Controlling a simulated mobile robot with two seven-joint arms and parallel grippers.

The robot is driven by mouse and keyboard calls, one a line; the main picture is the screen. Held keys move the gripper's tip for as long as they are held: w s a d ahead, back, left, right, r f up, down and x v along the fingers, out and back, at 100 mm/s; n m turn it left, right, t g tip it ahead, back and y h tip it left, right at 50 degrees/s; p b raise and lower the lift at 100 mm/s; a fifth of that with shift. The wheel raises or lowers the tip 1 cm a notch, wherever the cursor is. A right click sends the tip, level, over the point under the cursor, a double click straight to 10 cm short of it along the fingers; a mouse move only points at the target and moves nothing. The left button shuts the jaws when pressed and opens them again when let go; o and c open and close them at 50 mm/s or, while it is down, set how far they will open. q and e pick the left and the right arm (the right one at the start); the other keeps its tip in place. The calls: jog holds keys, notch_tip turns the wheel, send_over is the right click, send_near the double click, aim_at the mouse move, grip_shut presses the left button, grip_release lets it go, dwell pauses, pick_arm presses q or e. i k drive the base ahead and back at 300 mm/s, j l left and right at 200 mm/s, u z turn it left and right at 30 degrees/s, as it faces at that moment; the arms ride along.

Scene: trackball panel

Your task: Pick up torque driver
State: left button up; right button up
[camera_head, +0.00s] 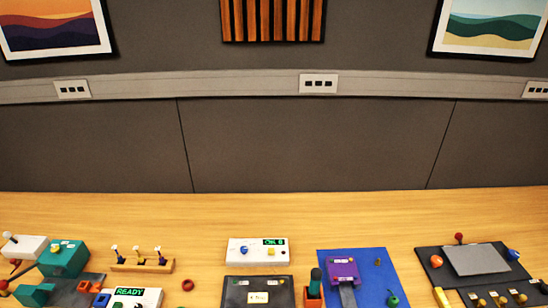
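A tool with a dark teal handle (315,276) stands upright in a small orange holder (314,298) near the bottom edge of the head view, right of centre. It looks like the torque driver; its lower part is hidden in the holder. Neither of my grippers shows in the head view.
On the wooden table (210,215), a blue mat (376,268) with a purple device (343,270) lies just right of the holder. A black panel (257,292) and a white box (257,250) are left of it. A dark board (430,257) is far right, a teal box (62,260) far left. The table's back strip is clear.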

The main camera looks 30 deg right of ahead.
aim_at(316, 273)
jog(key=z, duration=1.3)
